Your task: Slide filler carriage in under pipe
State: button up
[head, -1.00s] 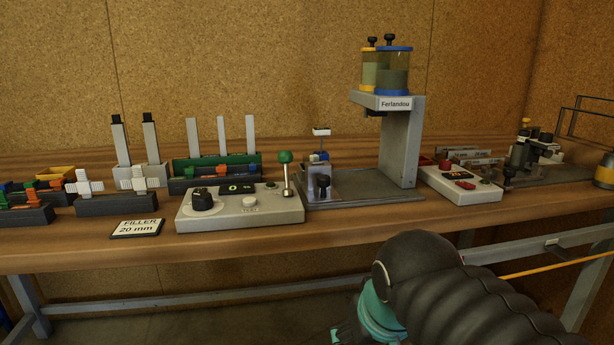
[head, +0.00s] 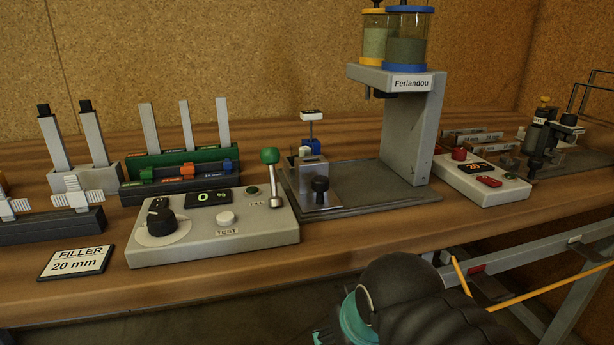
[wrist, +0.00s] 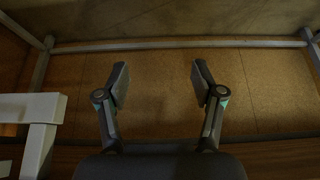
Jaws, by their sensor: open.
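My gripper (wrist: 160,88) is open and empty in the wrist view, apart from the carriage. In the head view my arm is low in front of the bench and the fingers are mostly hidden.
A control box (head: 213,232) with a green-topped lever (head: 270,175) stands left of the carriage. Another box with red buttons (head: 482,180) stands right of the stand. The bench front edge (head: 200,290) lies between my arm and the equipment. A filler sign (head: 76,263) lies at left.

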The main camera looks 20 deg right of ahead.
aim_at(308, 182)
jog(key=z, duration=0.15)
jog(key=k, duration=1.35)
jog(key=u, duration=0.15)
